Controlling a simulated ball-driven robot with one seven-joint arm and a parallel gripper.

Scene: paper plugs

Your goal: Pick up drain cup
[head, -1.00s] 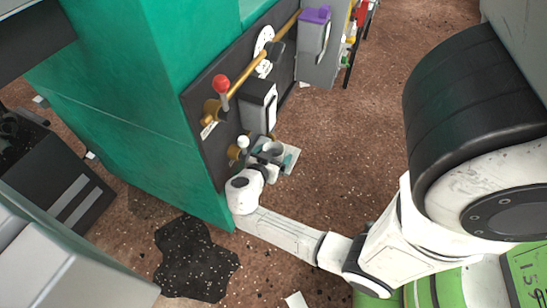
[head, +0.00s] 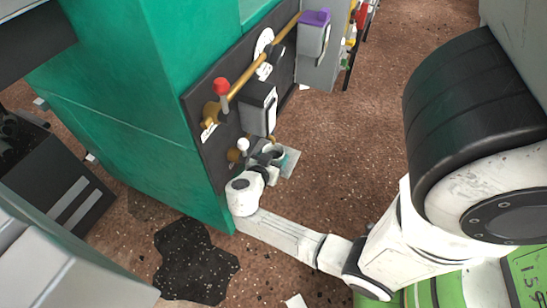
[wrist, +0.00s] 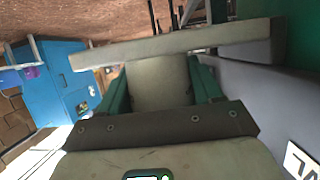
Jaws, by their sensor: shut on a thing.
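The drain cup (head: 290,163) is a small grey piece low beside the dark panel of the green machine, partly hidden by my gripper. In the wrist view the drain cup (wrist: 160,72) is a grey-beige block with a long flat bar across its far end. My gripper (head: 268,158) is at the end of the white arm, close to the panel's lower edge. In the wrist view its green fingers stand on both sides of the block, and my gripper (wrist: 160,88) is shut on it. The cup's underside is hidden.
The green machine (head: 120,110) carries a dark panel with a brass pipe, a red-knobbed lever (head: 221,86), a white knob (head: 243,144) and a grey box (head: 259,108). A purple-topped box (head: 314,35) stands farther back. A dark patch (head: 195,262) lies on the brown floor. Floor to the right is clear.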

